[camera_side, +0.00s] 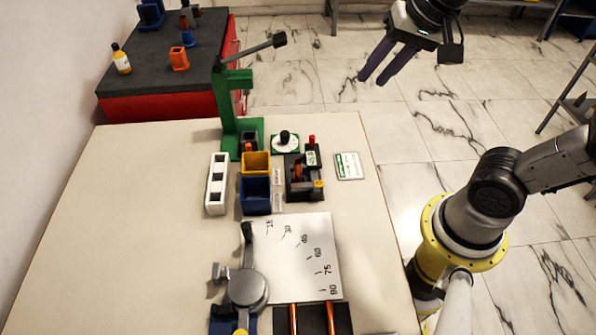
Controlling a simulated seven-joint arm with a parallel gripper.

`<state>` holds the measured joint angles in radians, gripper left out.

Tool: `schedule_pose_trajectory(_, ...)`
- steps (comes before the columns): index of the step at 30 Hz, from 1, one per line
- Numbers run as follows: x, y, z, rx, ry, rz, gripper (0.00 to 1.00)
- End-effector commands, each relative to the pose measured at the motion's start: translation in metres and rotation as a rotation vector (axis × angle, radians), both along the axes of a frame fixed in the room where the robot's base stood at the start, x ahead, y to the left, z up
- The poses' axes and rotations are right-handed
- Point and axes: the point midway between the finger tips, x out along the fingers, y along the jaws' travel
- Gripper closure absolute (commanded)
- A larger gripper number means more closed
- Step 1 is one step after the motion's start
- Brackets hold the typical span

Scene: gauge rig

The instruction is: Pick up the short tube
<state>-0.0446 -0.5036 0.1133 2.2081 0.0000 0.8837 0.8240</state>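Two copper-coloured tubes lie side by side in a dark holder (312,322) at the bottom of the picture, the left tube (293,320) and the right tube (331,320). The picture's lower edge cuts both off, so I cannot tell which is shorter. A small orange-brown piece (298,172) shows in a black fixture (291,186) mid-table; I cannot tell if it is a tube. My gripper (373,79) is high at the top right, beyond the table's far right corner. Its two purple fingers are apart with nothing between them.
A green lever press (230,115), yellow bin (256,163), blue bin (256,192) and white block (216,185) stand behind. The table's left side is clear.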

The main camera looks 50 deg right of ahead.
Motion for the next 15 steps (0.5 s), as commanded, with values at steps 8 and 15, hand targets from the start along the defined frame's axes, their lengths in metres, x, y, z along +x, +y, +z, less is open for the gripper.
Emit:
schedule_pose_trajectory(8, 0.091, 0.033, -0.058, 0.111, 0.222, -0.292, 0.70)
schedule_pose_trajectory(15, 0.119, 0.059, -0.128, 0.070, 0.383, -0.308, 0.70)
